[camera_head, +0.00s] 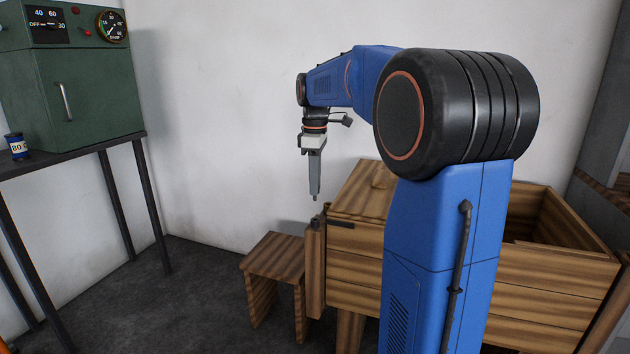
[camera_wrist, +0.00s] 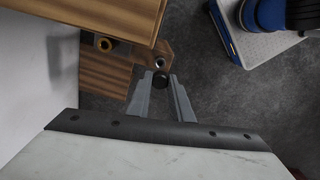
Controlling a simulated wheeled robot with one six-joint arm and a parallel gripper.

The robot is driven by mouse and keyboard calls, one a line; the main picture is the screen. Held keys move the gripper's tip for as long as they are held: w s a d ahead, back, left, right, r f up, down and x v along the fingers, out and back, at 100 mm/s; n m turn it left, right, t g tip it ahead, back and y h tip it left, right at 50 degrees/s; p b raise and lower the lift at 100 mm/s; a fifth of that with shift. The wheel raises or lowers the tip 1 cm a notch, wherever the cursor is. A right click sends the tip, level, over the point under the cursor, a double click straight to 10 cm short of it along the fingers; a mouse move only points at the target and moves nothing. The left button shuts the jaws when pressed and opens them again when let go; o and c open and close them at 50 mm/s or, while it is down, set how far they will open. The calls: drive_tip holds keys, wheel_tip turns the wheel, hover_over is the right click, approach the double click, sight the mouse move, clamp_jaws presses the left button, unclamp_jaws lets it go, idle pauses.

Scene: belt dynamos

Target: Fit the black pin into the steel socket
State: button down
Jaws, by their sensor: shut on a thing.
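Only a small dark tip of the pin (camera_head: 315,198) shows below the fingers in the head view. The steel socket (camera_wrist: 160,62) is a small bright ring with a dark hole on a wooden bracket, just beyond the pin in the wrist view. The pin appears apart from it, above the bracket. In the head view the socket is too small to make out clearly.
The wooden bench (camera_head: 370,205) has an open box-like right part. A wooden stool (camera_head: 275,254) stands left of the bench. A green cabinet (camera_head: 90,95) and blue can (camera_head: 16,146) stand on the dark table at left.

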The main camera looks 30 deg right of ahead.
sight(315, 198)
drive_tip(key=shift+f, duration=2.5)
drive_tip(key=shift+f, duration=1.6)
drive_tip(key=c, duration=1.5)
unclamp_jaws()
drive_tip(key=shift+r, duration=0.1)
wheel_tip(315, 198, up, 17)
drive_tip(key=shift+r, duration=0.1)
